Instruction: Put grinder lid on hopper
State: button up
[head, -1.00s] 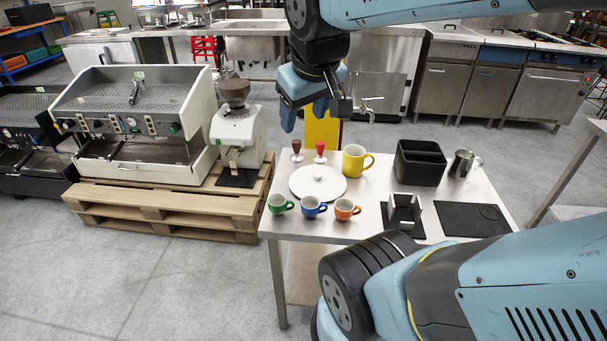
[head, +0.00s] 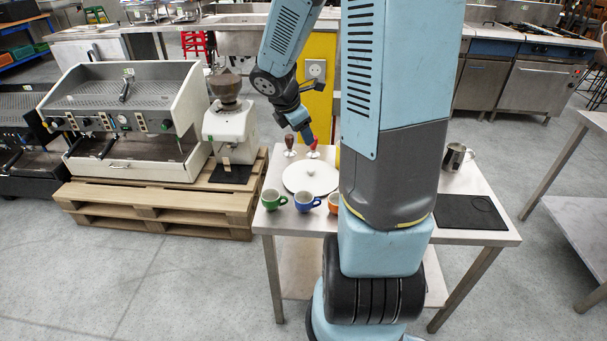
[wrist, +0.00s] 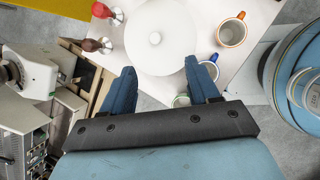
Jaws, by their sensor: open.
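The white round lid (head: 311,181) with a small knob lies flat on the steel table, near its left end. In the wrist view the lid (wrist: 168,58) lies just beyond and between my fingertips, its knob facing up. My gripper (head: 303,133) is open and empty, above the table by the back of the lid; its two blue fingers (wrist: 160,69) are spread in the wrist view. The white grinder (head: 230,130) stands on the pallet left of the table. Its dark hopper (head: 225,88) sits on top; whether its top is open is hard to tell.
A brown-handled tamper (head: 290,145) and a red-handled one (head: 314,150) stand behind the lid. Green (head: 273,199), blue (head: 306,201) and orange (head: 333,203) cups stand in front. An espresso machine (head: 130,120) stands left of the grinder. My arm hides the table's middle.

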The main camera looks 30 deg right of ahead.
aim_at(311, 168)
jog(key=shift+w+d+f+n+y, duration=0.1)
jog(key=shift+w+d+f+n, duration=0.85)
jog(key=shift+f, duration=2.25)
jog(key=shift+w+d+f+n+y, duration=0.1)
jog(key=shift+w+d+f+n, duration=0.65)
jog(key=shift+f, duration=2.4)
jog(key=shift+w+d+f+n+y, duration=0.1)
jog(key=shift+w+d+f+n, duration=0.8)
jog(key=shift+f, duration=2.3)
jog(key=shift+d+m, duration=0.4)
jog(key=shift+d, duration=0.25)
grip_shut()
jog(key=shift+r, duration=0.1)
